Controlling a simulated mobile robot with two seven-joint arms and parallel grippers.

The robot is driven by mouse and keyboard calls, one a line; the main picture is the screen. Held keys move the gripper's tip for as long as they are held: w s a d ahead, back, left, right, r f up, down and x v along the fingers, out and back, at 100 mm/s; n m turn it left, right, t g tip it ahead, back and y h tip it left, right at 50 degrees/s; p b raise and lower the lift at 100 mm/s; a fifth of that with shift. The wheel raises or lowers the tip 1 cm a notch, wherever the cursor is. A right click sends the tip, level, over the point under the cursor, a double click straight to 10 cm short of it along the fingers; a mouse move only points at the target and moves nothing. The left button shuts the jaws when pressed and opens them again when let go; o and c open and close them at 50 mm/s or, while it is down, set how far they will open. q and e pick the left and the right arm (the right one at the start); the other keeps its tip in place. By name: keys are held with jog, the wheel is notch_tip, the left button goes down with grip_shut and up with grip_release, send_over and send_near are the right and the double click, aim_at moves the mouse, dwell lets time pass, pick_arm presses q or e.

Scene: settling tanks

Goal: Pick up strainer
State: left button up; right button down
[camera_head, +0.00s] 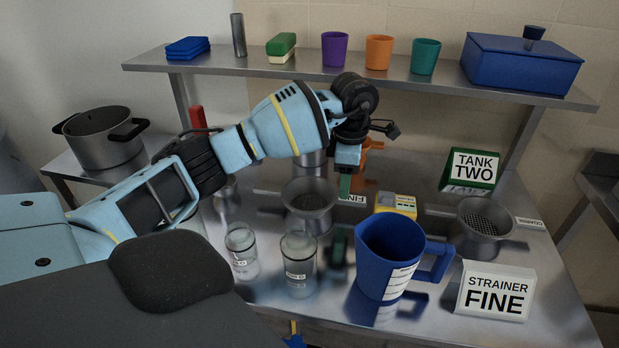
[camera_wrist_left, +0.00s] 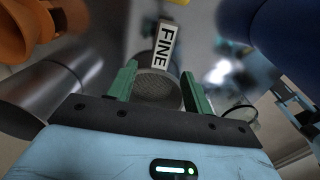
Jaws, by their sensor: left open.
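A grey round strainer (camera_head: 308,197) with a white FINE label (camera_head: 351,200) at its right side sits on the steel table, left of centre. A second strainer (camera_head: 484,218) stands further right by a partly readable label. A white sign (camera_head: 496,291) reads STRAINER FINE. My left gripper (camera_head: 345,185) hangs open and empty at the right side of the FINE strainer, above its label. In the left wrist view the FINE label (camera_wrist_left: 166,46) and a grey rounded part of the strainer (camera_wrist_left: 157,88) show between the open green fingers (camera_wrist_left: 158,82). Contact cannot be told. My right gripper is not in view.
A blue jug (camera_head: 388,250) stands in front, right of the gripper. Two clear jars (camera_head: 299,265) stand front left. An orange object (camera_head: 371,153) and a yellow box (camera_head: 397,204) are close by. A shelf (camera_head: 420,80) with cups spans the back. A pot (camera_head: 100,140) is left.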

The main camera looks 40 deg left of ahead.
aim_at(343, 201)
pick_arm(q)
jog(key=shift+f, duration=3.4)
jog(key=shift+s, duration=0.1)
jog(key=shift+c, duration=0.3)
grip_shut()
jog(key=shift+r, duration=5.05)
